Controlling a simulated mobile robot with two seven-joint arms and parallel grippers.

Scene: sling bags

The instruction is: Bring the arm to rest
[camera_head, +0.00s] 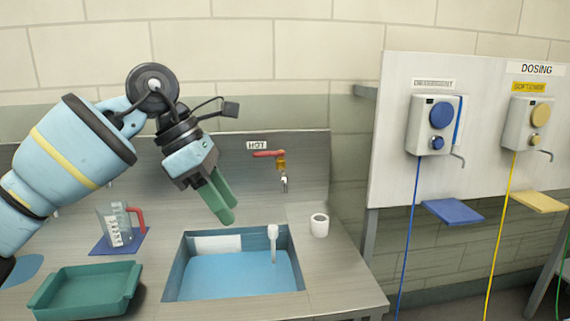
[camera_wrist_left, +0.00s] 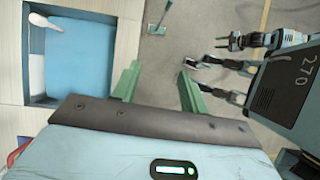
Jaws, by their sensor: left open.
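My left arm comes in from the left in the head view. Its gripper (camera_head: 220,203) hangs above the back edge of the sink, fingers pointing down and to the right. The green fingers are apart in the left wrist view (camera_wrist_left: 158,80), with nothing between them. The gripper touches nothing that I can see. In the left wrist view, jointed dark and pale blue parts show at the right beside a body marked 270.
The sink (camera_head: 174,275) holds blue water. A green tray (camera_head: 86,287) and a clear jug with a red handle (camera_head: 117,225), on a blue mat, stand left. A white cup (camera_head: 319,225) stands right of the sink. The hot tap (camera_head: 282,170) is behind. Dispensers hang on the right panel (camera_head: 387,150).

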